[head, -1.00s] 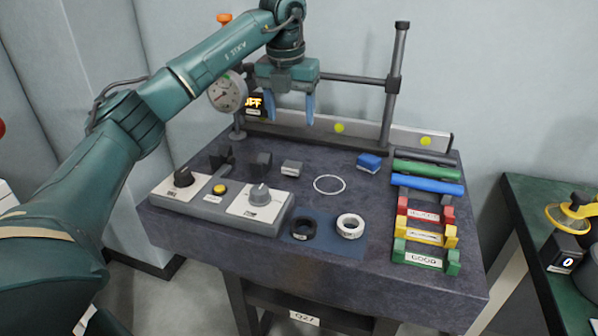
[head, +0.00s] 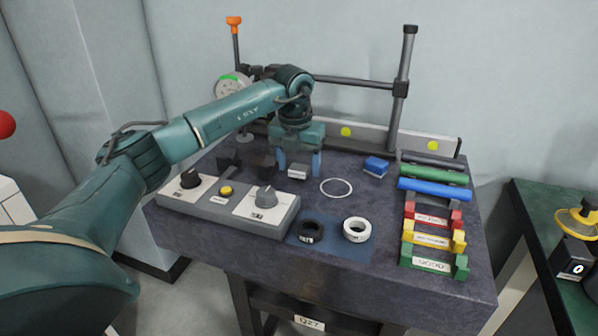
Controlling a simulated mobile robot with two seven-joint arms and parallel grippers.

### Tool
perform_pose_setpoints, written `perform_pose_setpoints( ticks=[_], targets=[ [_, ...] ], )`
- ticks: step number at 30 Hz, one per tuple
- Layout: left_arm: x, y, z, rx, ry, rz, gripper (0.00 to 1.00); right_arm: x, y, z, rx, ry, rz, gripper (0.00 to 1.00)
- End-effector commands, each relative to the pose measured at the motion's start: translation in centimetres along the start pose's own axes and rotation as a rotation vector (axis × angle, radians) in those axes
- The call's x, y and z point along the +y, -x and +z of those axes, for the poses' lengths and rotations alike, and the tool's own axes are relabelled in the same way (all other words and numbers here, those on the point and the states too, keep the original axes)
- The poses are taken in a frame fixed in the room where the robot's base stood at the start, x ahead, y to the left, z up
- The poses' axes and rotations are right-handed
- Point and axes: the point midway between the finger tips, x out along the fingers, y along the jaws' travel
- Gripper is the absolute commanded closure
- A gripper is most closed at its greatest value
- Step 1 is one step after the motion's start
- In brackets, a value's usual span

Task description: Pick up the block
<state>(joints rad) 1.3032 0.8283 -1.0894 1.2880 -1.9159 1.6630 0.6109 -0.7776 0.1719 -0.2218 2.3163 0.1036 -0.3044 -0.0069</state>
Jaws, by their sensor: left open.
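The task says only "the block"; several small blocks stand on the dark table. A grey-white block (head: 298,172) lies between the fingers of my left gripper (head: 299,165), as seen from the head. The gripper is open, pointing down, with its blue fingertips low near the tabletop at either side of this block. I cannot tell whether the fingers touch it. A blue block (head: 376,167) lies to the right, apart from the gripper. A dark block (head: 265,167) is just left of the gripper, partly hidden. My right gripper is not in view.
A control box (head: 228,205) with two knobs and a yellow button stands at the front left. A thin white ring (head: 336,188), a black ring (head: 311,231) and a white ring (head: 357,229) lie nearby. Coloured holders (head: 433,238) and cylinders (head: 431,187) fill the right side. A rail frame (head: 401,88) stands behind.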

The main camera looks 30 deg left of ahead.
Motion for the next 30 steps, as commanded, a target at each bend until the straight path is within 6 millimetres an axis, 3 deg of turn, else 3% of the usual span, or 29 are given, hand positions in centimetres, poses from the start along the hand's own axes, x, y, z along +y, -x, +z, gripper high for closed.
perform_pose_setpoints(
  ticks=[6, 25, 30],
  targets=[
    [-0.02, -0.01, 0.01, 0.0, 0.0, 0.0, 0.38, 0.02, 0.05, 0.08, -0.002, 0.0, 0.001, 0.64],
    [-0.03, 0.03, 0.01, 0.0, 0.0, -0.001, 0.9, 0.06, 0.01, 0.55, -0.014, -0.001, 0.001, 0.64],
    [-0.03, 0.09, 0.04, -0.001, 0.0, -0.001, 0.91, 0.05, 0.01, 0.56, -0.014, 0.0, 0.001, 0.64]
  ],
)
